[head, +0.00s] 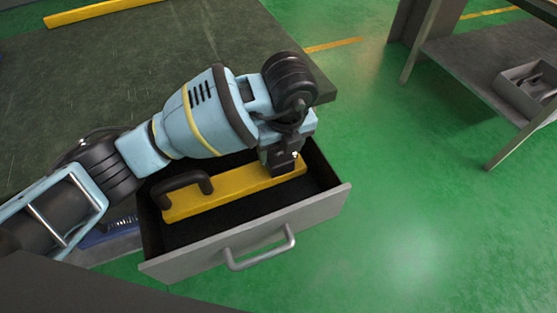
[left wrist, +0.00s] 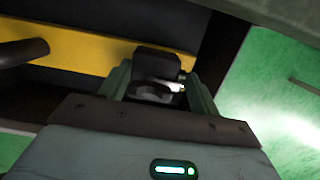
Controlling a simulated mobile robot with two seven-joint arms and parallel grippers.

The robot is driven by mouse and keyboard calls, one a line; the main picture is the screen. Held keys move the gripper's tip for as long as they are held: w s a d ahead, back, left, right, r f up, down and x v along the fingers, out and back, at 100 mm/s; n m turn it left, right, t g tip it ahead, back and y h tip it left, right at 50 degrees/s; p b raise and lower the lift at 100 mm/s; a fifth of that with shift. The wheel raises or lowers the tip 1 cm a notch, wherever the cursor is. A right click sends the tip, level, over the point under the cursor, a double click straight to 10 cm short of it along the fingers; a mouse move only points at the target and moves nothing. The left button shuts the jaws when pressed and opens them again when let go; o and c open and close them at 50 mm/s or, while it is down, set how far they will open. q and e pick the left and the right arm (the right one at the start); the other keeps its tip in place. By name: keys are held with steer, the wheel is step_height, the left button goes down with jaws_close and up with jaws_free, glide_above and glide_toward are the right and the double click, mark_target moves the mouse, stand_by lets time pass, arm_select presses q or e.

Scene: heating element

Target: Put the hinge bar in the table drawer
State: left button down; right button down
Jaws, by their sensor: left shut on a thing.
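The hinge bar (head: 235,189), yellow with a black handle at its left end, lies inside the open table drawer (head: 320,207). It also shows in the left wrist view (left wrist: 90,50). My left gripper (head: 284,163) reaches down into the drawer at the bar's right end. In the left wrist view, its two fingers (left wrist: 158,88) stand on either side of a dark block at that end, shut on the bar. Whether the bar rests on the drawer floor or hangs just above it, I cannot tell. My right gripper is not in view.
The dark table top (head: 120,75) lies behind the drawer, with a yellow strip (head: 95,12) at its far edge. The drawer handle (head: 262,257) points towards the front. A shelf unit (head: 480,60) with a grey box (head: 528,90) stands at right. Green floor between is clear.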

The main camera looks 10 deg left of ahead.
arm_select(q)
steer(key=shift+f+b, duration=0.35)
steer(key=shift+f, duration=2.1)
steer(key=shift+c, duration=1.8)
jaws_free()
steer(key=shift+f, duration=0.1)
steer(key=r, duration=0.4)
steer(key=s+r+p, duration=0.1)
steer(key=r, duration=0.3)
steer(key=d+r, duration=0.1)
steer(key=r, duration=0.3)
steer(key=shift+s+p, duration=0.25)
steer(key=shift+p, duration=0.1)
